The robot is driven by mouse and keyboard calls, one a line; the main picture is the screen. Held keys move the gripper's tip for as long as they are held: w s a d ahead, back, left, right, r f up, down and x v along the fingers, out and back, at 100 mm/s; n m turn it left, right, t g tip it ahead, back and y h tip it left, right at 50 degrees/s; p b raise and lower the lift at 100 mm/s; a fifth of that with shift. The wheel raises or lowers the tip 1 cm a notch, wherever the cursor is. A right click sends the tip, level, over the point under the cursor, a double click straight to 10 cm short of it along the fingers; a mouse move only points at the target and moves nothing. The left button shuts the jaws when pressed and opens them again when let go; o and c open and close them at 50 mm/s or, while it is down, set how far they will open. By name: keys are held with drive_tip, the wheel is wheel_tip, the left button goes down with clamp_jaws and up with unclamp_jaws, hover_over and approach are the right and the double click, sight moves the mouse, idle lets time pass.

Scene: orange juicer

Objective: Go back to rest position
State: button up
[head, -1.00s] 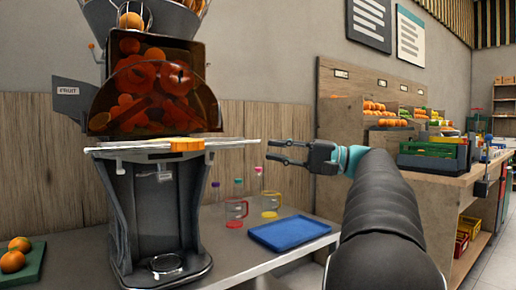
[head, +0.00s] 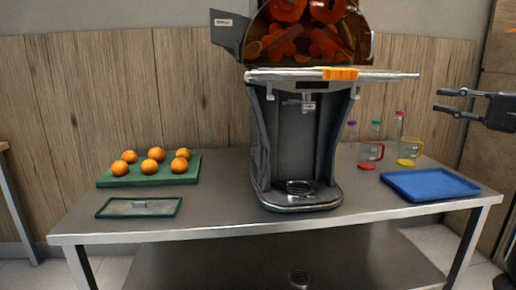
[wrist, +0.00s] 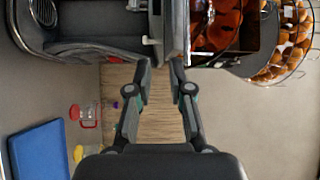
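My gripper (head: 452,101) is at the right edge of the head view, in the air above and to the right of the blue tray. Its two fingers are apart with nothing between them. The wrist view also shows the open fingers (wrist: 161,70), pointing towards the juicer. The juicer (head: 303,140) stands on the metal table, with its orange-handled bar (head: 341,73) across the front. My gripper is to the right of that bar and apart from it.
A blue tray (head: 430,184), a red-based jug (head: 371,152), a yellow-based jug (head: 409,152) and bottles stand right of the juicer. A green board (head: 112,181) with several oranges and a green-rimmed tray (head: 112,208) are at left. The table's front edge (head: 230,231) is bare.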

wheel_tip(320, 180, down, 10)
drive_tip(key=w+d+f+m+g+h, duration=0.1)
drive_tip(key=d+m+h, duration=0.1)
drive_tip(key=m+h, duration=0.15)
drive_tip(key=s+a+f+g+h, duration=0.2)
drive_tip(key=a+f+g+h, duration=0.3)
drive_tip(key=f, duration=0.7)
drive_tip(key=s+a+f+n+g+h, duration=0.2)
drive_tip(key=s+a+f+n, duration=0.3)
drive_tip(key=s+a+f, duration=0.4)
drive_tip(key=s+a+f+n+g+h, duration=0.25)
drive_tip(key=s+a+f+n, duration=0.35)
drive_tip(key=a, duration=0.5)
drive_tip(key=s+a+r+n+t, duration=0.1)
drive_tip(key=s+a+r+t, duration=0.1)
drive_tip(key=a, duration=0.3)
drive_tip(key=shift+s+a+r+y, duration=0.35)
drive_tip(key=shift+s+r+y, duration=0.05)
drive_tip(key=shift+s, duration=0.05)
drive_tip(key=shift+n, duration=0.25)
